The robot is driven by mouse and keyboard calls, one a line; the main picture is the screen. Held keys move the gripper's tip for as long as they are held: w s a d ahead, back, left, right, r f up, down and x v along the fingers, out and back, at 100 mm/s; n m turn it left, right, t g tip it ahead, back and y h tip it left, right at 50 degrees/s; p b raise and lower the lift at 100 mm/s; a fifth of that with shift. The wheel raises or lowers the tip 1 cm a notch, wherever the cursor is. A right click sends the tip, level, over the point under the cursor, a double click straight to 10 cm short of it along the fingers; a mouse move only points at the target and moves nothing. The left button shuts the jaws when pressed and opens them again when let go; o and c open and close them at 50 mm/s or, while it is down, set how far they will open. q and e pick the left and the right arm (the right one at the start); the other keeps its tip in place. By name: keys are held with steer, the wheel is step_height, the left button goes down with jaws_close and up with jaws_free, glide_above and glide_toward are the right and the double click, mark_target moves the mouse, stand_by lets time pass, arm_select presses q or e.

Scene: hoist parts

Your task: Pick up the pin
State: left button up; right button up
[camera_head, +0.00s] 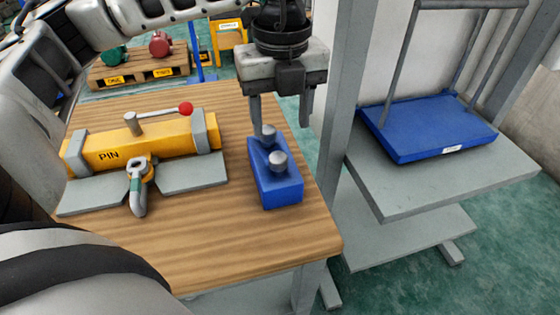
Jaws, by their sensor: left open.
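A blue block (282,193) stands on the wooden table and carries two grey round-headed pins, a rear pin (269,130) and a front pin (278,161). Their shafts are mostly hidden. My left gripper (281,130) points down over the block, jaws open. One finger is close to the rear pin's left side and the other hangs to the right; I cannot tell if either touches. A yellow fixture marked PIN (172,141) lies left on the table, with a grey lever tipped by a red ball. My right gripper is not in view.
The wooden table (235,250) is bare in front of the block. A grey post (345,100) rises just right of the gripper. A grey shelf cart (400,194) with a blue platform (430,127) stands right. A pallet (140,70) with red and green parts lies behind.

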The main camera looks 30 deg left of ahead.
mark_target(278, 156)
arm_select(q)
step_height(278, 156, down, 4)
steer(key=shift+f, duration=0.1)
steer(key=shift+a+f+p, duration=0.2)
steer(key=shift+f+p, duration=0.05)
steer(key=shift+f, duration=1.05)
steer(key=shift+a+f+p, duration=0.15)
steer(key=shift+f+p, duration=0.1)
steer(key=shift+f, duration=1.05)
steer(key=shift+w, duration=0.1)
jaws_close()
steer(key=shift+r, duration=0.15)
